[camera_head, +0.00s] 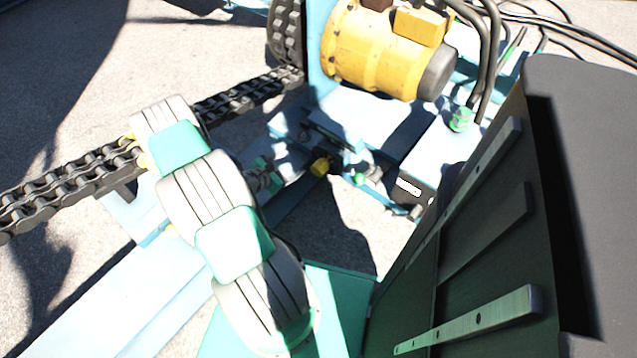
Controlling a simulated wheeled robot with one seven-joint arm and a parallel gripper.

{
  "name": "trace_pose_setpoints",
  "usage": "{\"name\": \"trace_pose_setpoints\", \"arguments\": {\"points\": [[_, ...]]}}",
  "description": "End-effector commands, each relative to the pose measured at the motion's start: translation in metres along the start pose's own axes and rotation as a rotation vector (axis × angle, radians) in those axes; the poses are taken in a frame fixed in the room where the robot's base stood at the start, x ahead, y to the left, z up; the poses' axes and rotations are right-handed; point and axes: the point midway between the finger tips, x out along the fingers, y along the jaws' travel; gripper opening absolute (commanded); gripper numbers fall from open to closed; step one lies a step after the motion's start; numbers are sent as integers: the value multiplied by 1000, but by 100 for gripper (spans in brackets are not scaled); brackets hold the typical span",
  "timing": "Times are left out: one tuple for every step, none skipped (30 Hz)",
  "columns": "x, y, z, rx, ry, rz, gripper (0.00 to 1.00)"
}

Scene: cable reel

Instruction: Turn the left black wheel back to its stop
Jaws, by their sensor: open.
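I cannot pick out the left black wheel of the task with certainty. A large dark toothed wheel (287,32) shows at the top, left of the yellow motor, where the chain meets it. My white and green arm rises from the bottom centre toward the upper left and covers part of the frame and chain. My gripper cannot be made out in this view.
A heavy chain (75,182) runs from the left edge up to the toothed wheel. A yellow motor (375,50) and black hoses (490,45) are at the top. A large dark panel with metal strips (480,318) fills the right. Bare ground (60,50) lies upper left.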

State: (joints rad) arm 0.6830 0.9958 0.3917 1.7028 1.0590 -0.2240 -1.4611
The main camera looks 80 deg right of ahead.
Motion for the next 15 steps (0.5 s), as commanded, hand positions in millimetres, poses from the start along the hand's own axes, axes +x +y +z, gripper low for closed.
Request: {"name": "trace_pose_setpoints", "arguments": {"points": [[26, -27, -20, -94, -34, -4, 70], [34, -36, -24, -145, -51, -1, 70], [43, -46, -26, -200, -69, 1, 70], [47, -51, -28, -233, -79, 4, 70], [50, -56, -29, -257, -85, 4, 70], [53, -59, -29, -277, -92, 6, 70], [56, -60, -29, -286, -94, 7, 70], [59, -60, -28, -290, -95, 6, 70], [64, -60, -28, -289, -96, 6, 70], [68, -60, -27, -289, -95, 6, 70], [74, -61, -27, -288, -95, 4, 70], [82, -61, -26, -286, -95, 4, 70], [88, -60, -26, -285, -95, 4, 70], [94, -61, -26, -286, -94, 3, 70], [102, -61, -25, -285, -94, 4, 70]]}}
